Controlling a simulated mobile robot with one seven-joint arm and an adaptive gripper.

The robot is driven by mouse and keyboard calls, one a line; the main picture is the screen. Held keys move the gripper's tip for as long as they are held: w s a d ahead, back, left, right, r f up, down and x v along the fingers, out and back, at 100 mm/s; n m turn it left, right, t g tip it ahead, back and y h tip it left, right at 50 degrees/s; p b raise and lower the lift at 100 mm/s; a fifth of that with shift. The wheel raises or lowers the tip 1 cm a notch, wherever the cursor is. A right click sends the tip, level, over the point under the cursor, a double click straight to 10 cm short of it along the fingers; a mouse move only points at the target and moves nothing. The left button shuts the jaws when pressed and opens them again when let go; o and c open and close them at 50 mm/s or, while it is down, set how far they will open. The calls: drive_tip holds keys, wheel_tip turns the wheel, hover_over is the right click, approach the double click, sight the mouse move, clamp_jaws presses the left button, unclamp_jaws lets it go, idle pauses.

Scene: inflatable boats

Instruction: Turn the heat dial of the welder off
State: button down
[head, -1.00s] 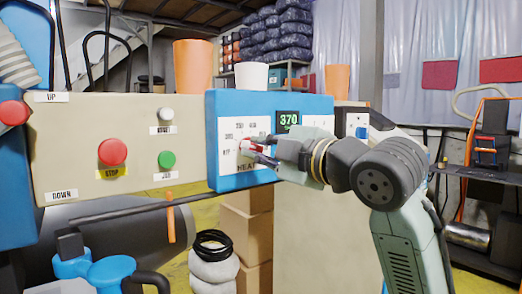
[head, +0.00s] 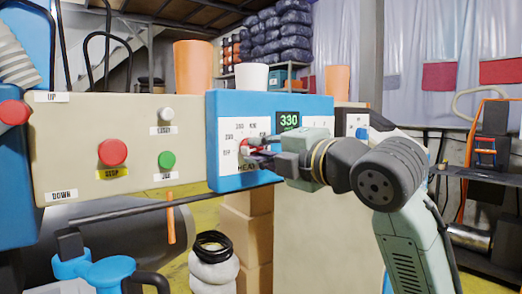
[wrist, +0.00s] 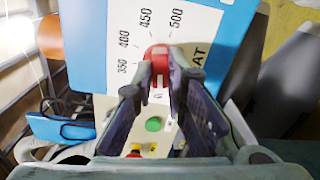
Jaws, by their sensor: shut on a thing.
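The welder (head: 270,108) is a blue box on the tan control panel, with a white scale plate. Its green display (head: 289,121) reads 330. The red heat dial (head: 245,149) sits on the plate, above the word HEAT and right of the OFF mark. My gripper (head: 264,150) reaches it from the right and is shut on it. In the wrist view the red dial (wrist: 158,57) shows between the fingertips, near the 350 to 500 marks. The fingers cover part of the dial, so its exact pointing is hard to read.
Left of the welder, the panel carries a red stop button (head: 112,152), a green button (head: 167,160) and a white button (head: 166,115). Cardboard boxes (head: 246,235) stand below.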

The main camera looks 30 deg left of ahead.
idle(0.3)
drive_tip(key=c, duration=1.6)
unclamp_jaws()
drive_tip(key=v, duration=1.2)
